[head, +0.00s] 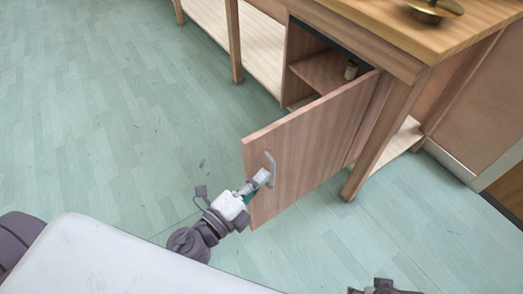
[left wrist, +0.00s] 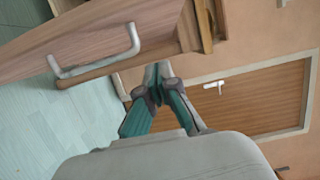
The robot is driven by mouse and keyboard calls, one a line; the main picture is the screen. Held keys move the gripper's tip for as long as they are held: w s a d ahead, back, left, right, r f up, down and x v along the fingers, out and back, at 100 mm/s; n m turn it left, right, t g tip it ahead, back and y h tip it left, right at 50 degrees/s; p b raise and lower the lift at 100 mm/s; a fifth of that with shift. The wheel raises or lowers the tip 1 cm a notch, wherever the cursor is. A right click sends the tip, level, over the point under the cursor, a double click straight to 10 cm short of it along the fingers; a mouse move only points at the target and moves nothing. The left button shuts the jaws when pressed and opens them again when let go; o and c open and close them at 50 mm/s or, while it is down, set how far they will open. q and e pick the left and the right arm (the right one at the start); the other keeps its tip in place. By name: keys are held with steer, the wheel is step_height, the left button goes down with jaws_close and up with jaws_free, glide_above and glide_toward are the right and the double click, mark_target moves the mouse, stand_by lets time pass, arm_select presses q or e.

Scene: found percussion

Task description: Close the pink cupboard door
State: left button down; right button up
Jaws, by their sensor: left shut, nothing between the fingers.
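The pinkish wooden cupboard door (head: 310,150) stands open, swung out from the cupboard under the counter. Its metal handle (head: 269,169) is on the outer face near the free edge. My left gripper (head: 262,178) is shut and empty, close to the handle in the head view. In the left wrist view, the shut fingertips of my left gripper (left wrist: 158,72) are beside the door's edge, apart from the handle (left wrist: 97,62). I cannot tell whether they touch the door (left wrist: 100,35). Part of my right arm's end (head: 385,288) shows at the bottom edge; its fingers are not clear.
The wooden counter (head: 400,30) carries a brass-coloured object (head: 430,10). Counter legs (head: 370,150) stand to the door's right. The green plank floor (head: 110,120) is clear at left.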

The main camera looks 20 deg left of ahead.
mark_target(261, 156)
arm_select(q)
steer(key=p+x, duration=0.1)
steer(key=x, duration=0.3)
steer(key=shift+w+r+p, duration=0.15)
steer(key=shift+w+p, duration=0.15)
steer(key=shift+p, duration=0.1)
steer(key=shift+w+a, duration=0.5)
steer(key=shift+a, duration=0.3)
steer(key=shift+w+a, duration=0.5)
steer(key=shift+a, duration=0.3)
arm_select(e)
step_height(261, 156, down, 6)
steer(key=shift+s+f, duration=0.2)
steer(key=shift+f, duration=0.05)
arm_select(q)
steer(key=shift+w+a+b, duration=0.1)
steer(key=shift+a+b, duration=0.05)
steer(key=shift+b, duration=0.15)
arm_select(e)
steer(key=shift+g, duration=0.3)
